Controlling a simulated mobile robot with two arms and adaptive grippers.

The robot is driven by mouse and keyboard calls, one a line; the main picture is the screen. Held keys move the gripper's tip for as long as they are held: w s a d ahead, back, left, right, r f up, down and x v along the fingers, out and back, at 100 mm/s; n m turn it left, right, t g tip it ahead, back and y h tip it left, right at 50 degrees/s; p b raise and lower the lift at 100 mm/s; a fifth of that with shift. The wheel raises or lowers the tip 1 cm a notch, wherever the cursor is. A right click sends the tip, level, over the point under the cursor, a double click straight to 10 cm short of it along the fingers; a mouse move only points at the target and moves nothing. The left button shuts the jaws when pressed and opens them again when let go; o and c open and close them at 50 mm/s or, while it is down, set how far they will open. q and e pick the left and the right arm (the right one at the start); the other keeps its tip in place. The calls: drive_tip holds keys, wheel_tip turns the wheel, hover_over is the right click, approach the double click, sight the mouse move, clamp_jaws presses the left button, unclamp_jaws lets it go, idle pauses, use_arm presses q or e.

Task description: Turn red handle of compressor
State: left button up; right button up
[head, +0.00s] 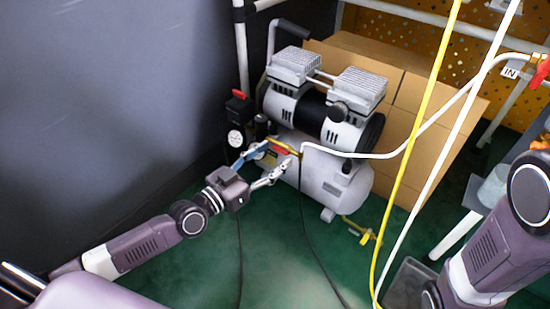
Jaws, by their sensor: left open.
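The compressor (325,165) stands on the green floor, with a white tank below and two finned cylinder heads on top. A small red handle (281,150) sits on a brass fitting at the tank's left end. My left gripper (274,156) reaches in from the left with its fingers spread. One finger is on either side of the red handle area; I cannot tell whether they touch it. My right arm (490,245) shows at the right edge; its gripper is out of view.
A black regulator with a gauge (236,138) and red top stands just left of the compressor. Cardboard boxes (415,120) are behind it. A white hose (430,135) and a yellow hose (410,150) hang at the right. A dark panel (100,110) fills the left.

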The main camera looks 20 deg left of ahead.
use_arm(q)
drive_tip(key=shift+w+d, duration=0.3)
drive_tip(key=shift+w, duration=0.3)
